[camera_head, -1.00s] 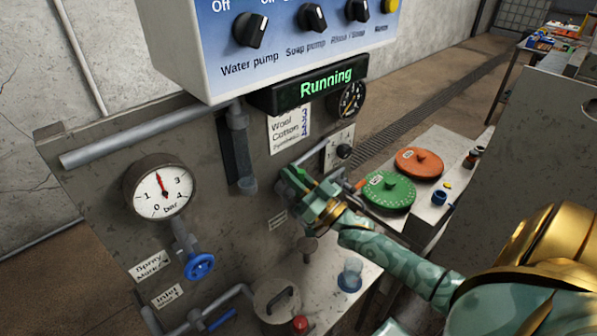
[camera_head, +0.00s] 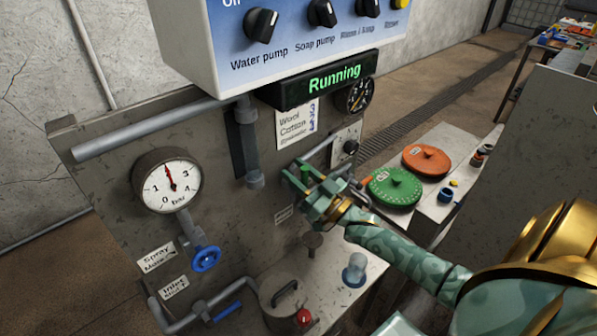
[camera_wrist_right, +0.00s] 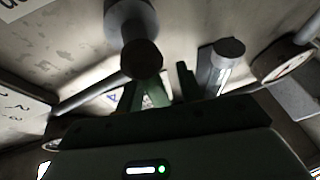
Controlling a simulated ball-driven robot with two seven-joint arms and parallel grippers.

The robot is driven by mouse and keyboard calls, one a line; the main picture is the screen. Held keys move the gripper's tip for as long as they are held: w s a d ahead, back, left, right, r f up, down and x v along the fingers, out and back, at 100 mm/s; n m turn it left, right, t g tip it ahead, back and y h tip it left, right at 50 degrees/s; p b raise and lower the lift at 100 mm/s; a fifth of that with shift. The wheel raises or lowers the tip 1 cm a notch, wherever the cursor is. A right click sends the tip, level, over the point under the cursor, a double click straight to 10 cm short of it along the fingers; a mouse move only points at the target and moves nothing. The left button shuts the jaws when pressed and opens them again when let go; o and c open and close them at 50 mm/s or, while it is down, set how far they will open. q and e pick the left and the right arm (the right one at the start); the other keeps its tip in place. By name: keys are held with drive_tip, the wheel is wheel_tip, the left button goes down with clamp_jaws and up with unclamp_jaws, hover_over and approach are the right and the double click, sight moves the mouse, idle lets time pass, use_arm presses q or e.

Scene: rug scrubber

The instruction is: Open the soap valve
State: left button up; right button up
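My right gripper (camera_head: 308,190) is in front of the grey machine panel, below the "Running" display. Its fingers are spread apart, and the right wrist view (camera_wrist_right: 158,92) also shows them apart with no firm hold visible. No label naming the soap valve is readable, and the fingers partly hide the handle's mount. I cannot tell whether they touch it. My left gripper is not in view.
A pressure gauge (camera_head: 167,181) and a blue handwheel (camera_head: 205,258) are on the panel's left. A lidded pot (camera_head: 285,300), a red knob (camera_head: 304,318) and a clear-blue bottle (camera_head: 355,270) stand below. Green (camera_head: 395,188) and orange (camera_head: 426,160) lids lie on the right bench.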

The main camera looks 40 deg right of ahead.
drive_tip(key=shift+r, duration=0.1)
drive_tip(key=b+v, duration=0.1)
drive_tip(key=v, duration=1.5)
drive_tip(key=shift+s+b, duration=0.2)
drive_tip(key=shift+b, duration=0.15)
drive_tip(key=shift+d, duration=0.1)
drive_tip(key=b+v, duration=0.1)
drive_tip(key=v, duration=0.8)
drive_tip(key=shift+b, duration=0.4)
drive_tip(key=shift+w, duration=0.1)
